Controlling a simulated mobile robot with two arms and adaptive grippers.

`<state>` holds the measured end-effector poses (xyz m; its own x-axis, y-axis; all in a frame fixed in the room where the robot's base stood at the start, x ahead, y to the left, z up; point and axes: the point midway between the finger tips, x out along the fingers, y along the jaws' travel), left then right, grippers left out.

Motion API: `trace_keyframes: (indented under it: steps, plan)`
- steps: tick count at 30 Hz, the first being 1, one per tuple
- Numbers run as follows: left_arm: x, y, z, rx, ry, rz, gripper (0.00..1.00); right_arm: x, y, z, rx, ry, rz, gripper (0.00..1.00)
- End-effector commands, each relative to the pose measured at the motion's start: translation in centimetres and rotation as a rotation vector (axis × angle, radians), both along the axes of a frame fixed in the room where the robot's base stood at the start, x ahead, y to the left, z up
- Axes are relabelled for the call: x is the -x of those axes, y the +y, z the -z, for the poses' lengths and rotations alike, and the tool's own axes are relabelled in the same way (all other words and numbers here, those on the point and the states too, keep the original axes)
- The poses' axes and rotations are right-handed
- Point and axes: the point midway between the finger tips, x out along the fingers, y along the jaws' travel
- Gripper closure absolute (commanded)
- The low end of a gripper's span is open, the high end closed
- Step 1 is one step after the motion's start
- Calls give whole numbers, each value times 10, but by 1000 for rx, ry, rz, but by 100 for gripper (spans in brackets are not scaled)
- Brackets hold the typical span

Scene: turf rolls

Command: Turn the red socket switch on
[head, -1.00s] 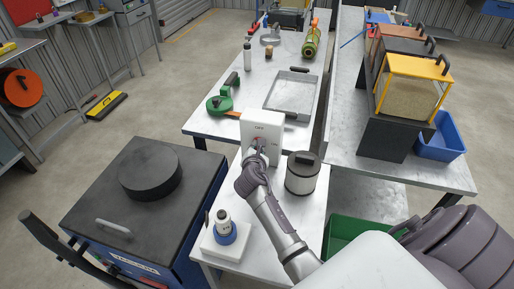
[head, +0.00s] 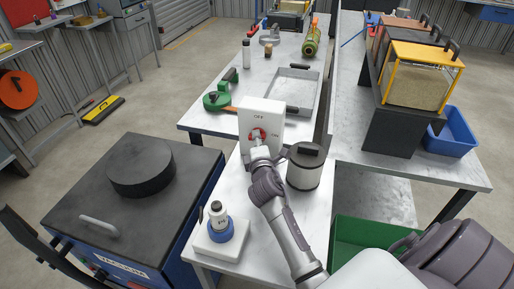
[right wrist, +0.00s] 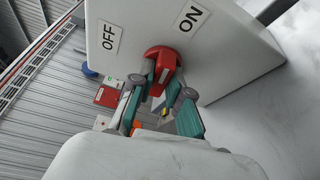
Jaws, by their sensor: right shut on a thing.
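The white socket box (head: 247,146) stands upright on the near part of the light table. It carries an OFF label above and an ON label to the right of its red switch (head: 257,134). In the right wrist view the red switch (right wrist: 158,58) sits on the white box face (right wrist: 235,55), below and between the OFF and ON labels. My right gripper (head: 258,148) is at the box face. In the right wrist view its fingers (right wrist: 162,92) are shut around the switch's handle. I cannot tell exactly which label the handle points to. My left gripper is not in view.
A grey canister (head: 304,172) with a black lid stands close right of my right wrist. A white-and-blue bottle on a white base (head: 221,238) stands at the near left. A metal tray (head: 291,91) and a green tool (head: 217,101) lie behind the box.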

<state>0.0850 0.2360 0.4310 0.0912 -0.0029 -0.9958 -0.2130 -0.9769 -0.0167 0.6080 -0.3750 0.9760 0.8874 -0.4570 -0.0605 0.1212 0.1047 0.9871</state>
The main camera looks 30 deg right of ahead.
Motion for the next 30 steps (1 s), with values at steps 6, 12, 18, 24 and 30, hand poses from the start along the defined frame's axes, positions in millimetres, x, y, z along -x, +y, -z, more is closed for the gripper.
trace_keyframes:
  steps: [6, 12, 18, 24, 30]
  plan:
    - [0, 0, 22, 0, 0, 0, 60, 0, 0, 6, -75, -81, 2, 100]
    - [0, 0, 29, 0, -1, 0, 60, 0, 0, 4, -109, -119, 1, 100]
    - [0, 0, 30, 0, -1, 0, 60, 0, 1, 3, -119, -130, 1, 100]
    - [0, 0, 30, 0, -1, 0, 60, 0, 1, 3, -120, -131, 1, 100]
    - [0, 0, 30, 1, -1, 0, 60, 0, 1, 3, -119, -130, 1, 69]
